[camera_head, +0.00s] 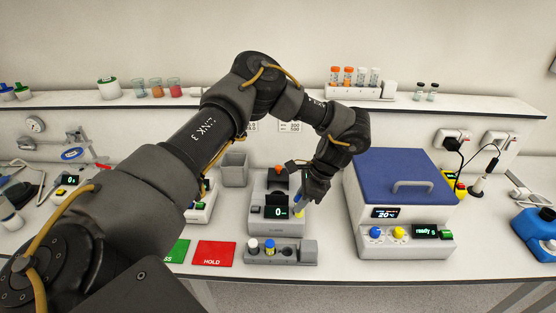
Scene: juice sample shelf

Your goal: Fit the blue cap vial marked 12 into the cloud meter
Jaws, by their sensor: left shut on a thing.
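My left gripper (313,193) reaches down from above at the right side of a small grey meter (257,213) whose display reads 0; I take this as the cloud meter. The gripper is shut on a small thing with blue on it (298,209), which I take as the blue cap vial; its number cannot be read. The gripper and arm partly hide it, and I cannot tell whether it touches the meter. A grey rack (307,252) in front of the meter holds capped vials, one blue-capped (270,245). My right gripper is not in view.
A white machine with a blue lid (400,180) stands close at the right. A red HOLD card (214,254) and a green card (176,251) lie at the left front. A grey bin (235,170) stands behind. The back shelf carries vials and beakers.

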